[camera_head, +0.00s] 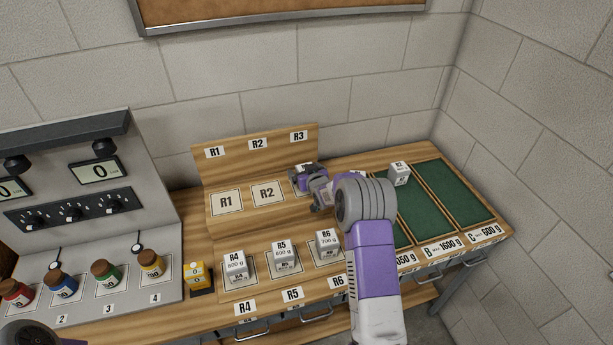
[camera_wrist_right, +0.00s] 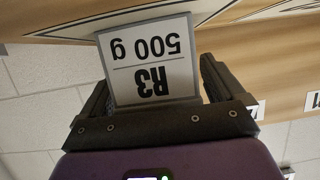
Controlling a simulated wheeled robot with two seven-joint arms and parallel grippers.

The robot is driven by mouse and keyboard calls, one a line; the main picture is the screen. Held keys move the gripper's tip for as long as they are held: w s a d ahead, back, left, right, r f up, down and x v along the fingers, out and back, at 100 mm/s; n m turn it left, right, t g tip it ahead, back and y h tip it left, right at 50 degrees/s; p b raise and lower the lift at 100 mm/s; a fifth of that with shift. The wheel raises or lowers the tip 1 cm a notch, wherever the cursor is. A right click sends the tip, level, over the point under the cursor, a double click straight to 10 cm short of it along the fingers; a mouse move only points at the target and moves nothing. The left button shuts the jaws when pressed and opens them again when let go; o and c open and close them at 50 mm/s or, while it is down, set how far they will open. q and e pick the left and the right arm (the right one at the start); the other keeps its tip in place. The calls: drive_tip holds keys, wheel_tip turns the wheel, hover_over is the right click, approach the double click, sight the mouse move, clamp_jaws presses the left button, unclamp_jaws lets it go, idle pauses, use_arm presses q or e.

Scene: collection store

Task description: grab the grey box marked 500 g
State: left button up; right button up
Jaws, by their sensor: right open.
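The grey box marked R3 500 g (camera_wrist_right: 150,60) shows upside down in the right wrist view. It stands between the two fingers of my right gripper (camera_wrist_right: 156,80), which is open around it; a gap shows beside the box's right side. In the head view my right gripper (camera_head: 304,178) is at the R3 place on the raised wooden step and mostly hides that place and the box.
Grey boxes R4 (camera_head: 236,266), R5 (camera_head: 281,256) and R6 (camera_head: 326,243) stand on the lower row. Places R1 (camera_head: 227,202) and R2 (camera_head: 268,193) are empty. Another grey box (camera_head: 399,173) stands on the green trays' left part. A panel with jars (camera_head: 106,274) is left.

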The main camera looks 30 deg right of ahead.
drive_tip(key=c, duration=1.1)
drive_tip(key=shift+c, duration=0.2)
